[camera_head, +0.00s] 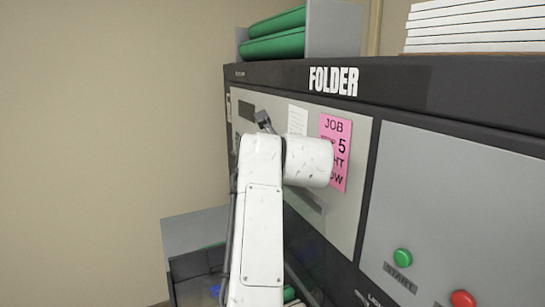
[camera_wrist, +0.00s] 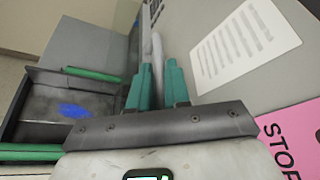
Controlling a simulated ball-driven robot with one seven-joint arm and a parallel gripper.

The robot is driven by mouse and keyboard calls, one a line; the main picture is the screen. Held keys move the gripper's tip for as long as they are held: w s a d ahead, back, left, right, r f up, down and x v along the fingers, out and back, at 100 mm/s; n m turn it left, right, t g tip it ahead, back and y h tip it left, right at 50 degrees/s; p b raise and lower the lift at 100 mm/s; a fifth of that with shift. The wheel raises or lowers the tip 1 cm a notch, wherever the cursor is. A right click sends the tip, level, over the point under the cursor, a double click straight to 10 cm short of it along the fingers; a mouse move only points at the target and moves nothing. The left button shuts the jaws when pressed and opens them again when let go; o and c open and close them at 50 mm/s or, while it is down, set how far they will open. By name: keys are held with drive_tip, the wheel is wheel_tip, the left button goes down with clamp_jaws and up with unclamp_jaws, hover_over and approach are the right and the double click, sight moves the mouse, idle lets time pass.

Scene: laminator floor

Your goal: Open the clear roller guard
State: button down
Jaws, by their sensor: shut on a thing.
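My gripper (camera_wrist: 158,66) has teal fingers, shut on a slim pale grey bar (camera_wrist: 157,46) that stands up between them, close to the machine's front panel. Whether this bar is part of the roller guard I cannot tell.
A grey tray or bin (camera_head: 195,232) sits low at left; the wrist view shows green bars (camera_wrist: 92,73) and a blue patch (camera_wrist: 72,110) there. A pink sign (camera_head: 340,135), white sheet (camera_head: 297,120), green START button (camera_head: 403,257) and red button (camera_head: 463,299) are on the panels.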

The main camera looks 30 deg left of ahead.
drive_tip(key=shift+f, duration=0.15)
drive_tip(key=c, duration=1.2)
unclamp_jaws()
drive_tip(key=shift+o, duration=0.2)
drive_tip(key=shift+s, duration=0.15)
drive_tip(key=b+v, duration=0.3)
drive_tip(key=v, duration=0.7)
drive_tip(key=shift+s+d+r+b, duration=0.15)
drive_tip(key=shift+d+r+b, duration=0.1)
drive_tip(key=shift+b, duration=0.05)
